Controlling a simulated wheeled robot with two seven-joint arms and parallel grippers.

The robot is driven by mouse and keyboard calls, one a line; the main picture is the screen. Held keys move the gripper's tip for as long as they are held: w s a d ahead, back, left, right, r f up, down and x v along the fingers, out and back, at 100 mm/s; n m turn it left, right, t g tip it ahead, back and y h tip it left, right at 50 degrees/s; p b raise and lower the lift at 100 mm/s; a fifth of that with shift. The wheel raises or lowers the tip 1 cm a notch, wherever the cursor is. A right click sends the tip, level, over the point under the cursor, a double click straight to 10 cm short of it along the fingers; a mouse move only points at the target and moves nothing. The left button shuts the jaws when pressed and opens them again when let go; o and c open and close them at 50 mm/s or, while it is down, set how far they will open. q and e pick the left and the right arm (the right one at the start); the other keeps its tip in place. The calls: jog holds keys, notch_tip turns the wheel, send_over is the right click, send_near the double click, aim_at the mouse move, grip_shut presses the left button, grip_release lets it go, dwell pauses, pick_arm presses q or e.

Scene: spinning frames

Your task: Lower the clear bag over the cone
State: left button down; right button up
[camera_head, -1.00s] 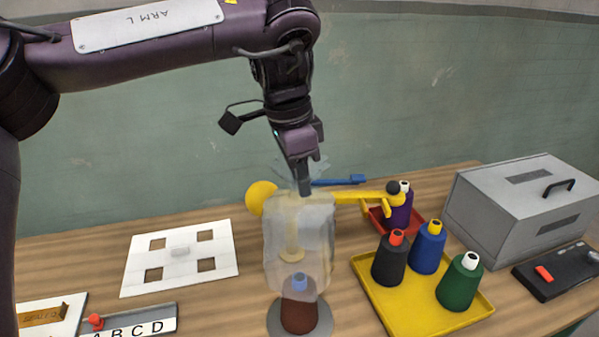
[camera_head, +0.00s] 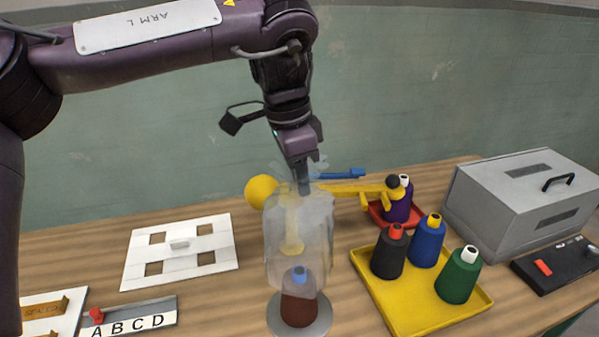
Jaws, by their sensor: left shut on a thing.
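The clear bag (camera_head: 300,235) hangs upright from my left gripper (camera_head: 303,188), which is shut on its gathered top. The cone (camera_head: 299,309) is brown with a blue tip and stands on a round grey base (camera_head: 318,324) at the front middle of the table. The bag's lower part overlaps the cone's upper part in the picture, and the blue tip shows through the clear film. The bag's lower edge is faint, so how far it reaches down around the cone is hard to tell. My right gripper is not in view.
A yellow stand with arms (camera_head: 357,188) is behind the bag. A yellow tray (camera_head: 421,316) with several cones stands right, a red tray (camera_head: 377,213) with a purple cone behind it. A grey box (camera_head: 500,215) is far right, a white frame (camera_head: 140,248) left.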

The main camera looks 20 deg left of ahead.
aim_at(300, 207)
pick_arm(q)
jog(key=shift+f+b, duration=1.9)
jog(key=shift+f, duration=1.6)
jog(key=shift+f+b, duration=1.65)
jog(key=shift+f, duration=1)
jog(key=shift+f+b, duration=1.25)
jog(key=shift+f, duration=1.05)
